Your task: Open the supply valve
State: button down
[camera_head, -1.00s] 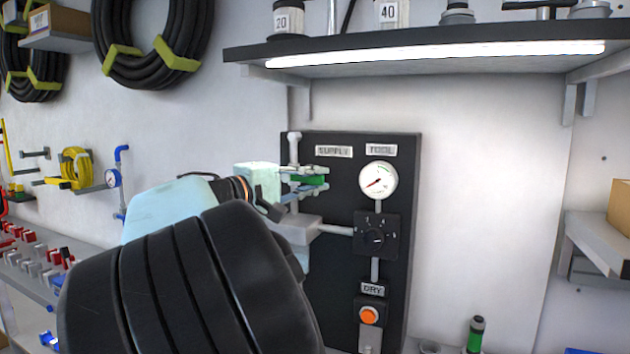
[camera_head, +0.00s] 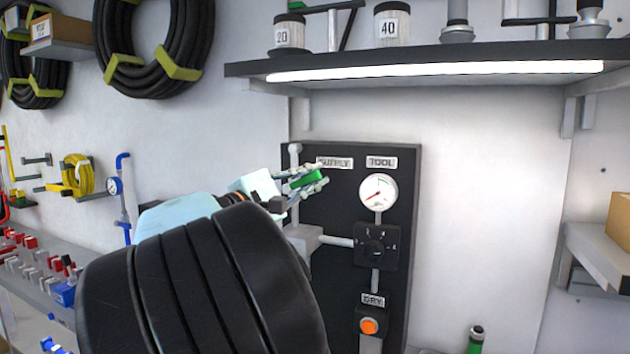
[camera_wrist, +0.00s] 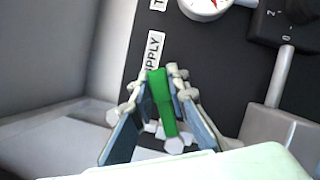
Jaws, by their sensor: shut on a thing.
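The green handle of the supply valve (camera_head: 306,179) sits below the SUPPLY label (camera_head: 334,163) on the dark panel (camera_head: 400,260). My gripper (camera_head: 308,179) is shut on the handle, with one finger on each side. In the wrist view the green handle (camera_wrist: 162,100) lies between the two fingers of my gripper (camera_wrist: 158,86). The handle appears tilted, its right end higher in the head view. The valve body and pipe behind it are partly hidden by my gripper and arm.
The pressure gauge (camera_head: 377,192), a black selector dial (camera_head: 377,245) and an orange button (camera_head: 369,326) are right of and below the valve. A lit shelf (camera_head: 430,62) with jars and fittings overhangs the panel. The wall right of the panel is clear.

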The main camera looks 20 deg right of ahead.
jog(key=r+n+p, duration=0.1)
jog(key=n, duration=0.1)
jog(key=n+t+p, duration=0.1)
jog(key=n, duration=0.1)
jog(key=w+a+r+n+t+p, duration=0.1)
jog(key=shift+w+a+r+n, duration=0.1)
jog(key=shift+r+n, duration=0.2)
jog(key=shift+n, duration=0.1)
jog(key=n+t+p, duration=0.1)
jog(key=n, duration=0.1)
jog(key=w+a+r+n+t+p, duration=0.1)
jog(key=n+p, duration=0.1)
jog(key=n+t+p, duration=0.1)
jog(key=n, duration=0.1)
jog(key=shift+w+a+r+y, duration=0.2)
jog(key=shift+w+a+y, duration=0.1)
jog(key=shift+w+y, duration=0.1)
jog(key=n+t+p, duration=0.1)
jog(key=n, duration=0.1)
jog(key=w+a+n+y+p, duration=0.1)
jog(key=p, duration=0.1)
jog(key=shift+n+t, duration=0.4)
jog(key=shift+w+a+f+n+t+y+p, duration=0.1)
jog(key=shift+a+n+t+y+p, duration=0.1)
jog(key=shift+n, duration=0.25)
jog(key=shift+w+a+n+t+y+p, duration=0.1)
jog(key=shift+n+p, duration=0.1)
jog(key=shift+n, duration=0.25)
